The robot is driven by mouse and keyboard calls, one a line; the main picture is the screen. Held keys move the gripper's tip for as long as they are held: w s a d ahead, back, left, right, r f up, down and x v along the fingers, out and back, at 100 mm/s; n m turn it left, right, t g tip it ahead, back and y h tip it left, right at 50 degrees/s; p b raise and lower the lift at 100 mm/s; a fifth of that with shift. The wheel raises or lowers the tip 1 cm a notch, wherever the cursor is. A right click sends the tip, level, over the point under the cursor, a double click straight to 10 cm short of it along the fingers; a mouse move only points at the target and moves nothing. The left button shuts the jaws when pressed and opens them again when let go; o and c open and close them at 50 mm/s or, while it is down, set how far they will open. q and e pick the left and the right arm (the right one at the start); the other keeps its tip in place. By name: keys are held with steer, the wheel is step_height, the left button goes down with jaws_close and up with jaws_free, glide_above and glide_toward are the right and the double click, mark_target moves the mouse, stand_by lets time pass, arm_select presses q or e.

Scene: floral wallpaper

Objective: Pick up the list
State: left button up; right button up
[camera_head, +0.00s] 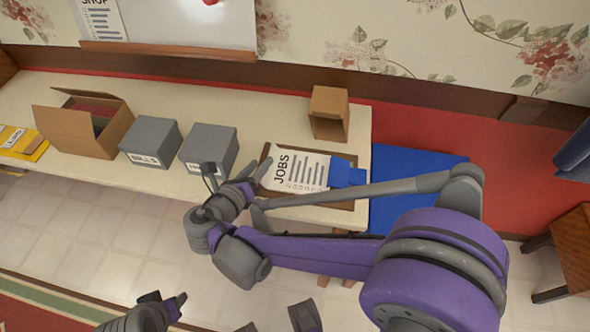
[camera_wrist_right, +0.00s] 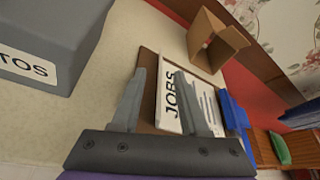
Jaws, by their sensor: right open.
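The list (camera_head: 300,172) is a white sheet headed "JOBS" with lines of print, lying on a brown clipboard (camera_head: 345,205) at the right end of the table. In the right wrist view the list (camera_wrist_right: 205,98) shows behind my fingers, on the clipboard. My right gripper (camera_head: 258,186) is open at the left edge of the list; its fingers (camera_wrist_right: 160,73) are apart with nothing clearly held between them. Whether they touch the sheet I cannot tell. My left gripper (camera_head: 166,298) is low at the bottom edge, partly cut off and away from the table.
A blue object (camera_head: 347,175) sits at the list's right edge. An open cardboard box (camera_head: 329,112) stands behind it. Grey boxes (camera_head: 208,146), a larger open carton (camera_head: 85,122) and a yellow envelope (camera_head: 22,145) line the table leftward. A "SHOP" sheet (camera_head: 100,20) hangs on the whiteboard.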

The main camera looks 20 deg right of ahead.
steer(key=x, duration=0.5)
steer(key=shift+s+d+r, duration=0.1)
jaws_close()
